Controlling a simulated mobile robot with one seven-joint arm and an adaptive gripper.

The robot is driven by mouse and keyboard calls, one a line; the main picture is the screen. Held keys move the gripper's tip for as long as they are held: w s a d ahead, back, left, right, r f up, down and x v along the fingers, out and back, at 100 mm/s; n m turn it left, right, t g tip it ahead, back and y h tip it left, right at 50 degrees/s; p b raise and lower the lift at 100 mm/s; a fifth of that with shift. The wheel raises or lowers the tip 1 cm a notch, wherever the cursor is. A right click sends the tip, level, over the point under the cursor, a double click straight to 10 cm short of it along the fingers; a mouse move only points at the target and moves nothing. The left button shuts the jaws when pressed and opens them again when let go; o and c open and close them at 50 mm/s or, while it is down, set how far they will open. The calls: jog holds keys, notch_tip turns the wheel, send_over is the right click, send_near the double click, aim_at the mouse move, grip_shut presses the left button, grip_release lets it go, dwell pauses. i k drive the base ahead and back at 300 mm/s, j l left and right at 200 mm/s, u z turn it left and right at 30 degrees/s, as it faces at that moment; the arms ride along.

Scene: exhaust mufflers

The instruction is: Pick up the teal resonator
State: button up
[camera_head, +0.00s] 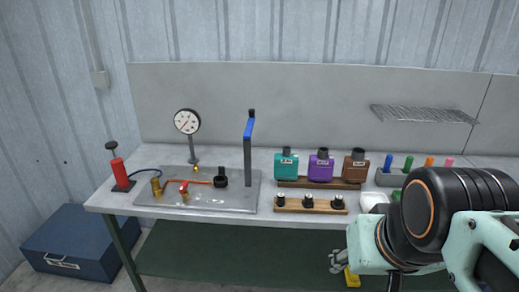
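The teal resonator (287,166) is a teal block with a dark neck on top and a pale label on its front. It stands upright at the left end of a wooden rack on the workbench (225,156), beside a purple one (321,167) and a brown one (355,167). My arm fills the lower right. What looks like part of my gripper (343,268), grey with a yellow piece, shows below the bench's front edge, well below and to the right of the teal resonator and apart from it. Its fingers are mostly hidden, so I cannot tell their opening.
A low wooden rack with several small dark-topped parts (309,202) stands in front of the resonators. Left are a metal plate with a gauge (187,122) and blue-handled lever (249,128), and a red pump (119,172). A grey holder (388,179) with coloured pieces stands right.

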aim_at(287, 163)
jog(key=i+j+z, duration=0.35)
jog(key=i+j, duration=0.25)
jog(key=i, duration=0.15)
